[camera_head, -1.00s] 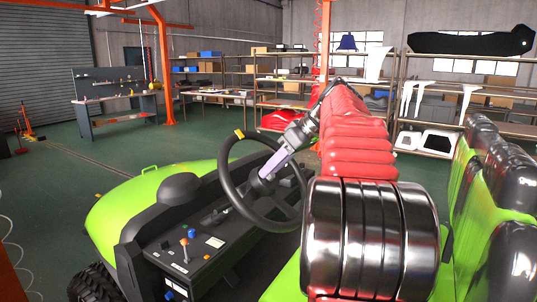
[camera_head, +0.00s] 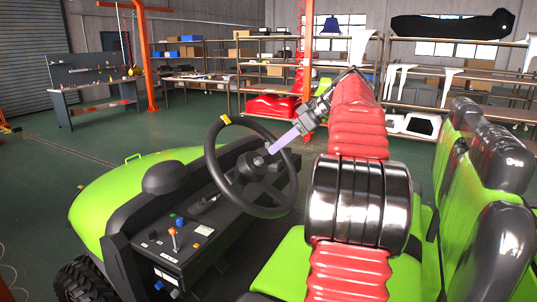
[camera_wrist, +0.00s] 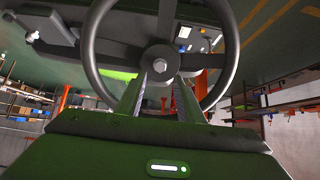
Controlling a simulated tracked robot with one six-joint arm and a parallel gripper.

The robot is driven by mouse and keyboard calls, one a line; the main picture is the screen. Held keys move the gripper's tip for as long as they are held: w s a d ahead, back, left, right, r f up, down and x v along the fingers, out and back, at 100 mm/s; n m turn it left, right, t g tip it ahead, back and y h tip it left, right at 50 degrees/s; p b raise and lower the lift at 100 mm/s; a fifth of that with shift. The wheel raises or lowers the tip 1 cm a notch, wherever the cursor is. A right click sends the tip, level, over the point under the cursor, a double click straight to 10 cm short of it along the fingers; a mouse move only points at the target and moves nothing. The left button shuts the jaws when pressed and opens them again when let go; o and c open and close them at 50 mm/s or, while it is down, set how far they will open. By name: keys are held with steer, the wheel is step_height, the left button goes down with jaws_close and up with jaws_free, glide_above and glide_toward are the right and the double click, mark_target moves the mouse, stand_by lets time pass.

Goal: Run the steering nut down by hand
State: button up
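The steering wheel (camera_head: 214,150) sits on the green cart, tilted, with a dark hub (camera_head: 250,168) at its middle. In the wrist view the wheel rim (camera_wrist: 233,45) surrounds a round hub, and a small pale nut (camera_wrist: 160,65) shows at the hub's centre. My gripper (camera_head: 270,151) comes down from the upper right, its lavender fingers ending close to the hub. In the wrist view my gripper (camera_wrist: 161,80) is open, with one finger either side of the nut's line. The fingers look apart from the nut; exact depth is hard to judge.
The black dash panel (camera_head: 175,245) with knobs and a lever lies below the wheel. My red, ribbed arm runs above the green seats (camera_head: 470,200). Shelves (camera_head: 460,85) and a workbench (camera_head: 95,105) stand far back. The floor left of the cart is clear.

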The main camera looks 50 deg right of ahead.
mark_target(261, 160)
steer(key=x, duration=0.7)
steer(key=shift+w+a+f, duration=0.1)
steer(key=shift+w+f, duration=0.1)
steer(key=shift+w, duration=0.05)
steer(key=shift+c, duration=0.3)
jaws_close()
steer(key=m, duration=1.5)
steer(key=shift+m, duration=0.4)
steer(key=m, duration=0.6)
steer(key=shift+s, duration=0.1)
steer(key=m, duration=0.6)
steer(key=shift+m, duration=0.4)
steer(key=m, duration=1.2)
steer(key=shift+f+m, duration=0.1)
steer(key=shift+m, duration=0.3)
steer(key=shift+o, duration=1.1)
jaws_free()
